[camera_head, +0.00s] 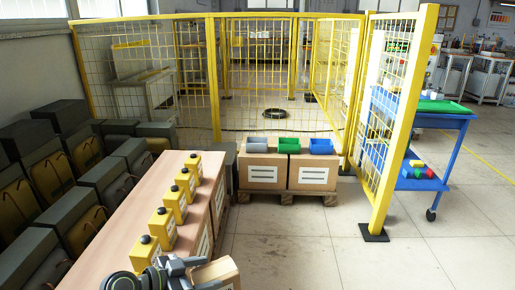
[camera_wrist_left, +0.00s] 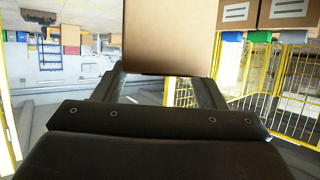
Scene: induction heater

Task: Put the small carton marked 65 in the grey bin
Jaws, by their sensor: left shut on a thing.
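My left gripper (camera_head: 188,268) is at the bottom of the head view, beside the near end of the long brown table. It is shut on a small brown carton (camera_head: 222,272), which also shows between the fingers in the left wrist view (camera_wrist_left: 170,38). No number can be read on the carton. The grey bin (camera_head: 257,145) stands on a large carton ahead, left of a green bin (camera_head: 289,145) and a blue bin (camera_head: 321,146). The held carton is well apart from the bins. My right gripper is not in view.
Several yellow boxes with black knobs (camera_head: 174,204) line the table (camera_head: 120,220). Large cartons (camera_head: 312,173) on a pallet carry the bins. A yellow mesh fence (camera_head: 395,110) stands behind and right, with a blue cart (camera_head: 440,122) beyond. The floor (camera_head: 300,245) right of the table is clear.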

